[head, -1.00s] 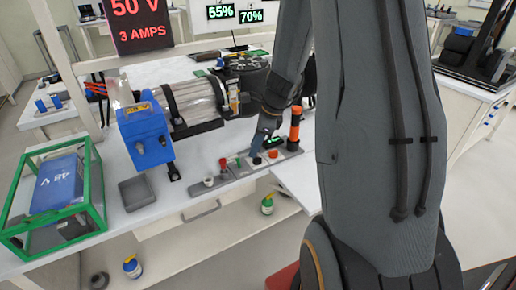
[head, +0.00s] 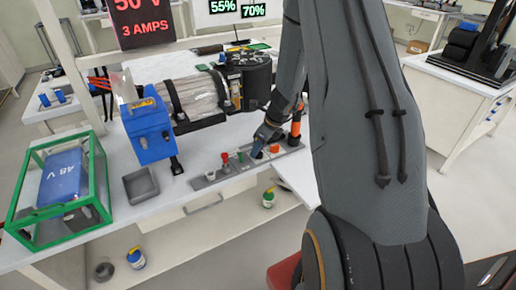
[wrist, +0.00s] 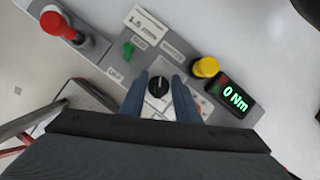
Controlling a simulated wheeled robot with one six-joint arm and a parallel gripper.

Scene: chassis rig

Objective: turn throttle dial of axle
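The throttle dial is a small black round knob (wrist: 158,88) with a white pointer mark, set in a grey control panel (head: 208,182). In the wrist view it sits between the two blue fingertips of my gripper (wrist: 159,92). The fingers are apart, one on each side of the knob, with small gaps visible. In the head view my gripper (head: 260,147) is down at the panel and hides the dial. A small display (wrist: 235,97) on the panel reads 0 Nm.
Beside the dial are a yellow knob (wrist: 206,67), a green switch (wrist: 128,48) and a red-topped lever (wrist: 58,24). In the head view an orange-and-black post (head: 296,122) stands close right of my gripper. A blue motor box (head: 148,130) and grey tray (head: 141,186) lie left.

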